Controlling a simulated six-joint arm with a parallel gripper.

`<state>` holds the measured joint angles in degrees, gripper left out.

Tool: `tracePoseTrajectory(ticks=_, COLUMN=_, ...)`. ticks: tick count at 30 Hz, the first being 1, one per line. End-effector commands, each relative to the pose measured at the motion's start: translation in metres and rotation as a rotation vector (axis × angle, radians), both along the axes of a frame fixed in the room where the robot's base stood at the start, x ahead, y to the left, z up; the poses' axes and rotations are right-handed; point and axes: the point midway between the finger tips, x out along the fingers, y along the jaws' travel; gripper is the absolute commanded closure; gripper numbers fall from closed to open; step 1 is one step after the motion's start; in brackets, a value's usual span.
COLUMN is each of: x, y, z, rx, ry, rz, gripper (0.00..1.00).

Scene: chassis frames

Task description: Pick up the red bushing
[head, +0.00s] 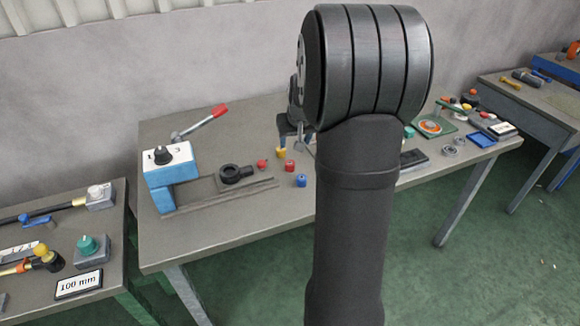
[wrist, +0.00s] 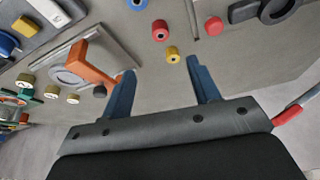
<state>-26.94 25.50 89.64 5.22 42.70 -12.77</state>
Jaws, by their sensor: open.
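The red bushing (wrist: 160,30) is a short cylinder with a hole, standing on the grey table between a yellow bushing (wrist: 172,54) and a blue bushing (wrist: 137,4). In the head view the red bushing (head: 290,166) sits in the same small row. My gripper (wrist: 160,68) is open and empty, with its two blue fingers apart. The yellow bushing lies nearest the fingertips, and the red one is just beyond it. In the head view my gripper (head: 292,138) is partly hidden behind my arm.
A round red piece (wrist: 214,26) lies beside the row, near a rail and a black ring part (wrist: 275,9). An orange part (wrist: 92,64) on a grey plate is close to the left finger.

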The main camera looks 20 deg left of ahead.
Motion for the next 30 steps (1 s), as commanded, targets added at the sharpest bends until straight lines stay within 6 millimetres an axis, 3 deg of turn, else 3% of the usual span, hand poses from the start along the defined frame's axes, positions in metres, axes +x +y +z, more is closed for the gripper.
tracePoseTrajectory(ticks=6, x=0.014, y=0.011, z=-0.044, rx=-0.001, ry=0.006, rz=-0.001, gripper=0.44)
tracePoseTrajectory(ticks=12, x=0.025, y=0.019, z=-0.075, rx=0.001, ry=0.004, rz=-0.002, gripper=0.44)
tracePoseTrajectory(ticks=20, x=0.031, y=0.023, z=-0.09, rx=0.001, ry=0.002, rz=-0.002, gripper=0.44)
tracePoseTrajectory(ticks=30, x=0.046, y=0.034, z=-0.127, rx=0.0, ry=0.004, rz=-0.003, gripper=0.44)
